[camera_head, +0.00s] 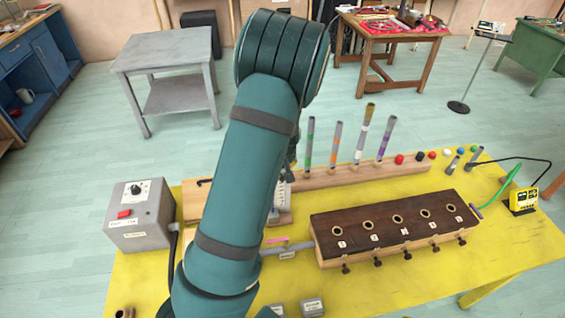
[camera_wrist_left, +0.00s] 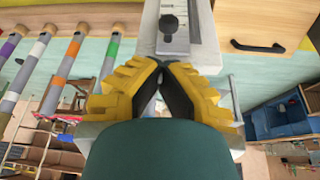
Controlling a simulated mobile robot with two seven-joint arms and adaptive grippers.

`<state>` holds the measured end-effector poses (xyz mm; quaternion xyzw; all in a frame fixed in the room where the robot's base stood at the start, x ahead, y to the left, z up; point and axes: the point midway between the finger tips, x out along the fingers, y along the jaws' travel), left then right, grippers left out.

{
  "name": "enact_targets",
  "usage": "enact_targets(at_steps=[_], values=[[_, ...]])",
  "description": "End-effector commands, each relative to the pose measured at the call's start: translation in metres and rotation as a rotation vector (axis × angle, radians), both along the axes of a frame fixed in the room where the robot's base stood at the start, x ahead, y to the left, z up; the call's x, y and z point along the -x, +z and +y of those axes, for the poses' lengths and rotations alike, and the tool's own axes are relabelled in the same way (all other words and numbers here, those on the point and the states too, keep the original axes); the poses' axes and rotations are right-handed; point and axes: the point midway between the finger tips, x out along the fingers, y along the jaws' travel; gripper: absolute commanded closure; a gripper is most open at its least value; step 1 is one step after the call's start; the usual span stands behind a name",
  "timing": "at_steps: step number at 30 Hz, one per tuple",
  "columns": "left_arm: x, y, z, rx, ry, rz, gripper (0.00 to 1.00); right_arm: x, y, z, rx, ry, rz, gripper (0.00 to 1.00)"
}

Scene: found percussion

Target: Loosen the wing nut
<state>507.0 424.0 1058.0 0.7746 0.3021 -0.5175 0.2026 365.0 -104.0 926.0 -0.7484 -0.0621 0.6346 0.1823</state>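A black knob that looks like the wing nut (camera_wrist_left: 170,24) sits on a pale slotted metal plate (camera_wrist_left: 181,45) in the left wrist view. My left gripper (camera_wrist_left: 162,64) has yellow fingers with black pads. Its fingertips come together just short of the knob over the plate's near edge, with nothing visible between them. In the head view my teal arm covers the middle and hides the gripper and the wing nut. Part of the scaled plate (camera_head: 283,202) shows just right of the arm. My right gripper is in neither view.
A grey control box (camera_head: 140,214) stands left on the yellow table (camera_head: 390,290). A dark-topped wooden box with holes (camera_head: 395,222) lies right of my arm. Behind it a wooden rack (camera_head: 350,175) holds upright tubes. A yellow meter (camera_head: 522,201) stands at the right edge.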

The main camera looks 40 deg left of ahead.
Motion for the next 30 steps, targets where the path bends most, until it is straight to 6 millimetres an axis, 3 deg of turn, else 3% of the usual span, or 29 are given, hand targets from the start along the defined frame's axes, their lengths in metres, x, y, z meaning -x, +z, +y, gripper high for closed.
enact_targets(at_steps=[9,22,30], values=[[-0.005,0.0,-0.003,-0.006,0.292,0.002,1.0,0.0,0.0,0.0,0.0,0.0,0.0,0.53],[-0.006,0.0,-0.003,-0.004,0.358,0.001,1.0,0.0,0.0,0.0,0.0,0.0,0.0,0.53],[-0.011,0.001,-0.004,-0.007,0.622,-0.001,1.0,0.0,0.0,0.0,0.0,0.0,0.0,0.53]])
